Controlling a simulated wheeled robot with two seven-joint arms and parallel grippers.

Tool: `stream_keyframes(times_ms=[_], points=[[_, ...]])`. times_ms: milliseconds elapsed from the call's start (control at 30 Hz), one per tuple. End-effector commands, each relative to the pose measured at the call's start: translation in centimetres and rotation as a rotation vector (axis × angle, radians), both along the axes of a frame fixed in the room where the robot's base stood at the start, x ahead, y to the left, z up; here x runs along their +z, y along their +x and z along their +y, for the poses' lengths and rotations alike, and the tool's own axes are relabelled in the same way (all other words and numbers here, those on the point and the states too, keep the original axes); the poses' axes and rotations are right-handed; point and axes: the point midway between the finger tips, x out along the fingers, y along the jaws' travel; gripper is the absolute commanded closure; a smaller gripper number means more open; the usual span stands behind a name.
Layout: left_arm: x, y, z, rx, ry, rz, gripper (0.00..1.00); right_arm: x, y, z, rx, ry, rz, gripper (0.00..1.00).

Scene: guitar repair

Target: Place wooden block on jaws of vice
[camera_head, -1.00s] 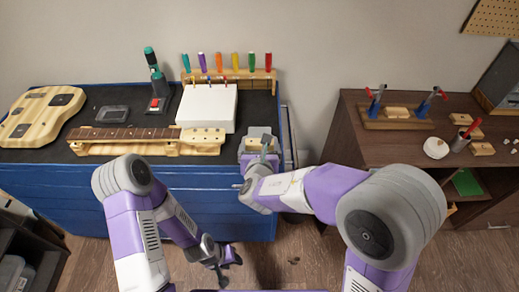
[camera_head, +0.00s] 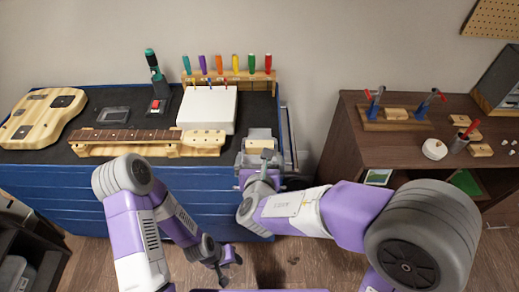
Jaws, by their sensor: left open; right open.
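A grey vice (camera_head: 258,133) is mounted at the right end of the blue workbench's front edge. A small light wooden block (camera_head: 260,144) rests on top of the vice, over its jaws. My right gripper (camera_head: 263,163) is open, just in front of the vice on the near side of the block, and looks empty. At this size I cannot tell whether its fingertips still touch the block. My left gripper (camera_head: 226,262) is open and empty, low over the floor in front of the bench.
The blue workbench (camera_head: 95,185) carries a guitar body (camera_head: 38,117), a guitar neck (camera_head: 130,135), a white box (camera_head: 208,108) and a screwdriver rack (camera_head: 228,77).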

Motion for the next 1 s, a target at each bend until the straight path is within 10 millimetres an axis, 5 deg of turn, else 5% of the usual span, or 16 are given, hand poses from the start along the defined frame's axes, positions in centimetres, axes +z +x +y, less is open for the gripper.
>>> stream_keyframes(times_ms=[333, 1000], points=[[1.1, 0.0, 0.0, 0.0, 0.0, 0.0, 0.57, 2.2, -5.1, 0.0, 0.001, 0.0, 0.0, 0.0], [1.2, 0.0, 0.0, 0.0, 0.0, 0.0, 0.57, 2.3, -5.6, 0.0, -0.001, 0.0, 0.001, 0.0]])
